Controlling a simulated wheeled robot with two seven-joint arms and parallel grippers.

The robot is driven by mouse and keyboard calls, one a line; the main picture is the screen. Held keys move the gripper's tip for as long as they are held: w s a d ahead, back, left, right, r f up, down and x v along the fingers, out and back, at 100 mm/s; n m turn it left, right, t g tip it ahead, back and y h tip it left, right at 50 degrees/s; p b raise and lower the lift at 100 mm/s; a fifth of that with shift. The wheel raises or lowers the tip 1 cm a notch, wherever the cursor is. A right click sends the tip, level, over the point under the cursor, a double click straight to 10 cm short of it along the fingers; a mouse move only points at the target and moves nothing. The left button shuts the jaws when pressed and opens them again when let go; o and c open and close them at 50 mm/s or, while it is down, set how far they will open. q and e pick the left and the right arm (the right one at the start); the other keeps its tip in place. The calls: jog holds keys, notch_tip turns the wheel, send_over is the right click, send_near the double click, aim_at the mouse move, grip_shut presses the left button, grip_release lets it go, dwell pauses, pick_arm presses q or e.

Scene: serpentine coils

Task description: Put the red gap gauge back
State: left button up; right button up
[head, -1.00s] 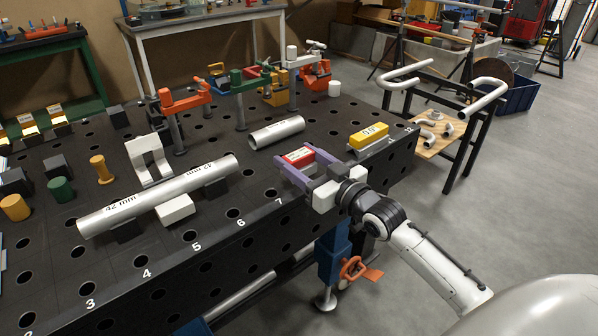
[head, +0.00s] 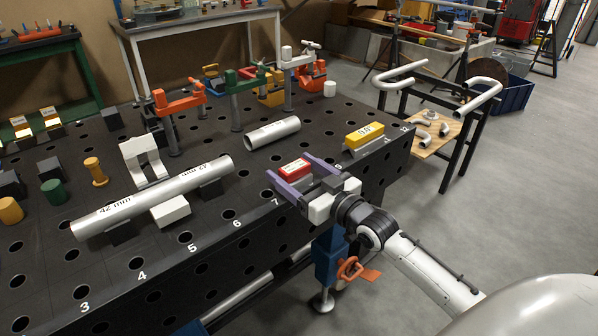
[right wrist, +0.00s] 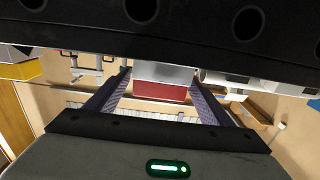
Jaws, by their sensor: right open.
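The red gap gauge (head: 294,169) is a small red block with a pale label, near the table's front edge by the number 7. It sits on a grey metal block, which shows against it in the right wrist view (right wrist: 165,72). My right gripper (head: 289,166) is open, with one purple finger on each side of the gauge. In the right wrist view the red gauge (right wrist: 160,91) lies between the fingers, with a gap visible on both sides. The gauge's underside is hidden. My left gripper is not in view.
A yellow gauge (head: 365,134) sits on a metal block to the right. A short pipe (head: 272,131) lies behind, and a long 42 mm pipe (head: 150,198) rests on blocks to the left. Clamps (head: 235,100) stand further back. The black holed table (head: 215,255) ends just in front.

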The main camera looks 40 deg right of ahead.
jog(key=s+d, duration=0.1)
jog(key=s, duration=1.1)
jog(key=s+a+f+g, duration=0.3)
jog(key=s+a+f, duration=0.2)
jog(key=f, duration=0.4)
jog(key=s+a+f+g, duration=0.3)
jog(key=s+a+f, duration=0.2)
jog(key=a+f, duration=0.3)
jog(key=s+a+f+n+g+y, duration=0.1)
jog(key=s+a+f+g, duration=0.2)
jog(key=s+a+f, duration=0.3)
notch_tip(320, 180, down, 5)
jog(key=shift+a+f, duration=0.1)
jog(key=shift+a, duration=0.4)
jog(key=shift+c, duration=0.3)
